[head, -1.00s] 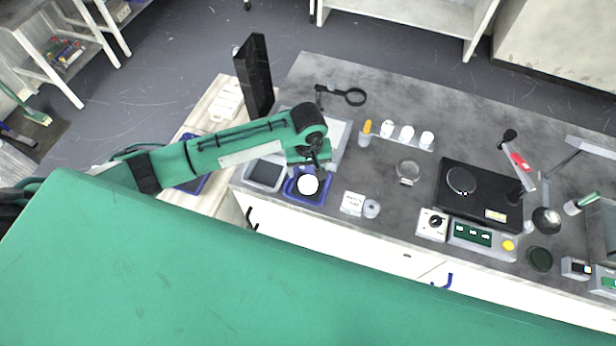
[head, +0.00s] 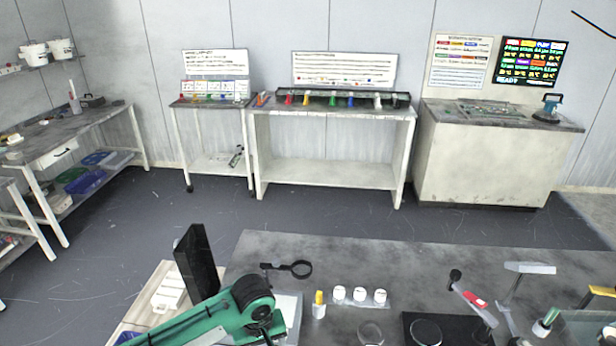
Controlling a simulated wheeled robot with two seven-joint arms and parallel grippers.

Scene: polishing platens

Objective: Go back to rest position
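My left arm comes in from the lower left in the head view, with its green and black wrist over the left end of the grey workbench (head: 360,258). My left gripper (head: 266,334) points down at the bottom edge, mostly cut off and hidden by the wrist. I cannot tell whether it is open or shut, or whether it holds anything. My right gripper is out of view.
A tall black panel (head: 197,261) stands just left of my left wrist. On the bench are a magnifier (head: 290,268), several white jars (head: 360,295) and a black polishing unit (head: 425,331). Open floor (head: 340,216) separates the bench from the back-wall tables (head: 330,117).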

